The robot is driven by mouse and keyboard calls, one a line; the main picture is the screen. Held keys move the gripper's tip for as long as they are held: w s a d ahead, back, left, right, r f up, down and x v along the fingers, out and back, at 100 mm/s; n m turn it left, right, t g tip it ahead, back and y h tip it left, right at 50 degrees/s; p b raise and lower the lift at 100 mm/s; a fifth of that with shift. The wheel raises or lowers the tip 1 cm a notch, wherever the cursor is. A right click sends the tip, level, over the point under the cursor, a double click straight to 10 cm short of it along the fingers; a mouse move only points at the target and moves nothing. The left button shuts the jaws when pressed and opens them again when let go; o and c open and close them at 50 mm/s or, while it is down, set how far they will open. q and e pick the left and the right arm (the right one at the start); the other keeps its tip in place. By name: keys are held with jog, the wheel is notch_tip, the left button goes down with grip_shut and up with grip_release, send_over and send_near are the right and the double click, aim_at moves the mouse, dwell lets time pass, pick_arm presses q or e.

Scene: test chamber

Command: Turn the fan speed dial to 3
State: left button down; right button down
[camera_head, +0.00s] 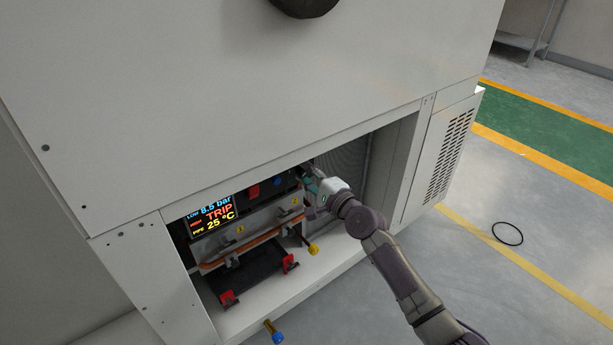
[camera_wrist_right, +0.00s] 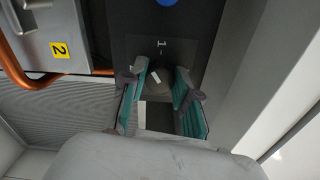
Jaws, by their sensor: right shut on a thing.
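The fan speed dial (camera_wrist_right: 158,82) is a dark round knob with a white pointer mark, seen in the right wrist view on a black panel (camera_wrist_right: 186,48). In the head view, my right gripper (camera_head: 310,180) reaches into the cabinet opening at the right end of the panel and hides the dial there. My left gripper is not in view.
A display (camera_head: 210,213) reads TRIP and 25 °C. A red switch (camera_head: 254,191) and a blue button (camera_head: 278,181) sit left of my gripper. A copper pipe (camera_head: 235,257) runs below. The cabinet's side wall (camera_head: 396,165) stands close on the right. A black ring (camera_head: 508,233) lies on the floor.

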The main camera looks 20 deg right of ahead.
jog(key=n, duration=0.3)
jog(key=shift+f, duration=0.15)
jog(key=shift+n+b, duration=0.3)
jog(key=shift+n, duration=2.8)
jog(key=n+p, duration=0.1)
jog(key=n, duration=0.3)
jog(key=shift+n+p, duration=0.3)
jog(key=shift+p, duration=0.05)
jog(key=n+p, duration=0.1)
jog(key=n, duration=0.2)
jog(key=shift+n+p, duration=0.3)
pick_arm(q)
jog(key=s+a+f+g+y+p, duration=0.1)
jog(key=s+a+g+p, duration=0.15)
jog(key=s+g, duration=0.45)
pick_arm(e)
jog(key=n, duration=0.4)
jog(key=shift+n+b, duration=0.3)
jog(key=n+p, duration=0.1)
jog(key=n, duration=0.2)
jog(key=shift+d, duration=0.1)
pick_arm(q)
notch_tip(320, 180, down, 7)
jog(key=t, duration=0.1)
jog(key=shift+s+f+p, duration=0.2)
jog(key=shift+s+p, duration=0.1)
jog(key=shift+p, duration=0.05)
pick_arm(e)
jog(key=shift+n, duration=2.1)
jog(key=shift+f, duration=0.1)
